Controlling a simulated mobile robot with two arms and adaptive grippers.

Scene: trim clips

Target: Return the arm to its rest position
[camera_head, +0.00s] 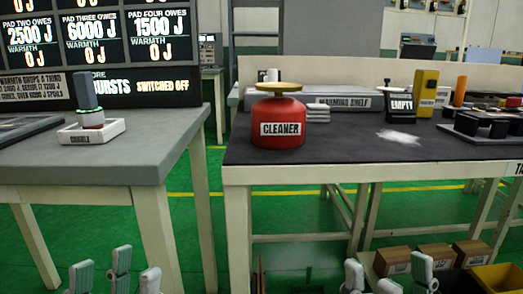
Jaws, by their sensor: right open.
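My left gripper (104,272) shows only as a few pale finger parts at the bottom left edge. It is in front of and below the grey left table (140,160), touching nothing that I can see. How far its fingers are apart is unclear. My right gripper (387,272) shows at the bottom edge right of centre. It is open, with nothing seen between its fingers, low in front of the dark-topped table (350,155). The rest of both arms is out of view.
A red container labelled CLEANER (282,128) stands near the dark table's front left. A white tray labelled CRADLE (90,132) holds a grey-topped object (86,92). White powder (399,137) lies on the dark table. Brown boxes (435,258) sit low at right. Green floor shows between the tables.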

